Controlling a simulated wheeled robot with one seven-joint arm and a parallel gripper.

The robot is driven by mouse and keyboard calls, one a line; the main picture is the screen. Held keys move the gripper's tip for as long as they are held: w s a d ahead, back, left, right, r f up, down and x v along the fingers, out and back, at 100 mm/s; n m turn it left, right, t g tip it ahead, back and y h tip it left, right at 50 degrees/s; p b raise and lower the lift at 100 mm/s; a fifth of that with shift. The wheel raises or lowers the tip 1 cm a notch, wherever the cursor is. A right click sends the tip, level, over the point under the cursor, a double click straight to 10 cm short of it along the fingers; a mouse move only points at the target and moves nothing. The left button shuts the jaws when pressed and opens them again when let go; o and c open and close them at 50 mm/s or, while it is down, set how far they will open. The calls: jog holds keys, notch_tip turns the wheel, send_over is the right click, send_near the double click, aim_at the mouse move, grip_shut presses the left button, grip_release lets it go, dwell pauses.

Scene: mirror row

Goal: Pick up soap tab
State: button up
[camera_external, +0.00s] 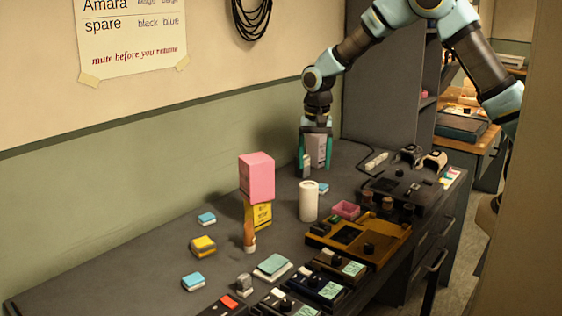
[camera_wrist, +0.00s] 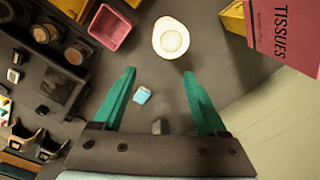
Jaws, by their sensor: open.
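A small blue-topped white tab (camera_external: 323,188), which may be the soap tab, lies on the grey desk just in front of my gripper. It also shows in the wrist view (camera_wrist: 142,95), seen between the fingers and nearer the left one, with nothing touching it. Two similar tabs lie nearer the front, one by the wall (camera_external: 207,219) and one further forward (camera_external: 193,281). I cannot tell which is named soap tab. My gripper (camera_external: 314,167) points down over the far part of the desk, its teal fingers (camera_wrist: 159,73) open.
A white cylinder (camera_external: 308,201) stands close by. A pink tissue box (camera_external: 257,177) sits above a yellow box (camera_external: 258,216). A pink tray (camera_external: 345,210), an ochre panel (camera_external: 388,240) and dark devices crowd the right side. The wall bounds the left; bare desk lies between.

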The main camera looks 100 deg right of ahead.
jog(key=s+d+f+m, duration=0.2)
jog(key=s+d+m, duration=0.3)
jog(key=d, duration=0.7)
jog(key=p, duration=0.1)
send_over(322, 185)
jog(key=shift+m, duration=0.4)
jog(key=f, duration=0.5)
jog(key=shift+a+f, duration=0.1)
jog(key=shift+a, duration=0.2)
jog(key=shift+d+f+p, duration=0.15)
jog(key=shift+f+p, duration=0.6)
jog(key=shift+f, duration=0.7)
jog(key=shift+d+f+p, duration=0.15)
jog(key=shift+f+p, duration=0.6)
jog(key=shift+f, duration=0.7)
jog(key=shift+c, duration=0.2)
grip_shut()
